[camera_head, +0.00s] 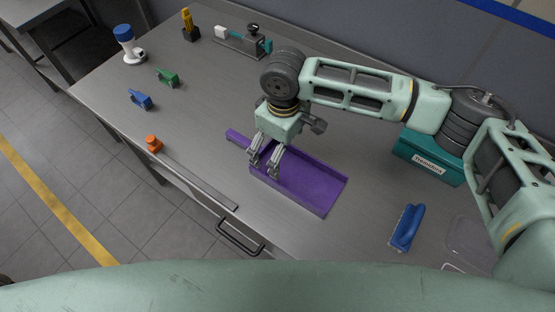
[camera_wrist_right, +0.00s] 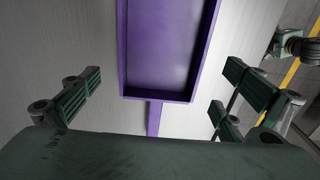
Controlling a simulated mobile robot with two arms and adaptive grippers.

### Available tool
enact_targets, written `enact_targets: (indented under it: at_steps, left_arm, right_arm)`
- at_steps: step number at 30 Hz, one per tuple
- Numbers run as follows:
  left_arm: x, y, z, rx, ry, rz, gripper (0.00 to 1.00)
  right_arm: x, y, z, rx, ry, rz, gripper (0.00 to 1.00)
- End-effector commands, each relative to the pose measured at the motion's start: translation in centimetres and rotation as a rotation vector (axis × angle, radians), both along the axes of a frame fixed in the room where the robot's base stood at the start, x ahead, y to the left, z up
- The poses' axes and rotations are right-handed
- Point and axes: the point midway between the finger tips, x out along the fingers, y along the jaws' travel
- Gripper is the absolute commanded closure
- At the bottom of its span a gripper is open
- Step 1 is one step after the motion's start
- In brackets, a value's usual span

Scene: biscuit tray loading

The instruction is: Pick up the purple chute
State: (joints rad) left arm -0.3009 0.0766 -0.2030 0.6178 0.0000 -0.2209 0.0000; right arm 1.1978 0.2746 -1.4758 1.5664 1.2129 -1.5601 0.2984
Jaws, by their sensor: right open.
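The purple chute (camera_head: 312,186) lies on the steel table in front of me, a shallow tray with low walls and a narrow handle pointing to the upper left. My right gripper (camera_head: 264,166) is over the handle end, with its fingers pointing down. In the right wrist view the chute (camera_wrist_right: 168,48) extends away from the gripper, and its handle (camera_wrist_right: 154,118) runs between the spread fingers of my right gripper (camera_wrist_right: 152,98). The fingers are open and appear apart from the handle. My left gripper is not in view.
A teal toolbox (camera_head: 430,158) and a blue-handled brush (camera_head: 407,228) lie to the right. An orange item (camera_head: 154,144), a blue clamp-like item (camera_head: 140,99) and a green one (camera_head: 167,77) stand at left. A metal strip (camera_head: 200,182) lies along the front edge.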

Motion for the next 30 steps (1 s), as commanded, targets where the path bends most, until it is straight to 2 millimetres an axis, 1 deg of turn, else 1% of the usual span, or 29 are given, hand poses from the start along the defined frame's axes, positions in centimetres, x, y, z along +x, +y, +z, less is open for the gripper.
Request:
enact_targets:
  at_steps: [5, 9, 12, 16, 22, 23, 30]
  left_arm:
    - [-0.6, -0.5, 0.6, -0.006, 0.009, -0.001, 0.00]
    - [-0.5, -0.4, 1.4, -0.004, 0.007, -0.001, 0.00]
    - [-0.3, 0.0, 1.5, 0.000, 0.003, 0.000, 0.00]
    - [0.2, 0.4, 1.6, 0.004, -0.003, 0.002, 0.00]
    - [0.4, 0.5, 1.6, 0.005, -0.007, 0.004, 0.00]
    - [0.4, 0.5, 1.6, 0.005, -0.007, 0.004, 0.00]
    - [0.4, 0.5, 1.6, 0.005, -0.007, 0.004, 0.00]
  right_arm:
    - [-0.1, 0.0, -1.9, -0.002, 0.001, 0.001, 0.00]
    - [-0.2, 0.1, -3.9, -0.002, 0.002, 0.002, 0.00]
    - [-0.2, 0.1, -5.5, 0.000, 0.001, 0.003, 0.00]
    - [-0.1, 0.1, -6.4, 0.000, -0.001, 0.004, 0.00]
    - [-0.1, 0.1, -6.5, 0.001, -0.002, 0.004, 0.00]
    - [-0.1, 0.1, -6.5, 0.001, -0.002, 0.004, 0.02]
    - [-0.1, 0.1, -6.5, 0.001, -0.001, 0.004, 0.23]
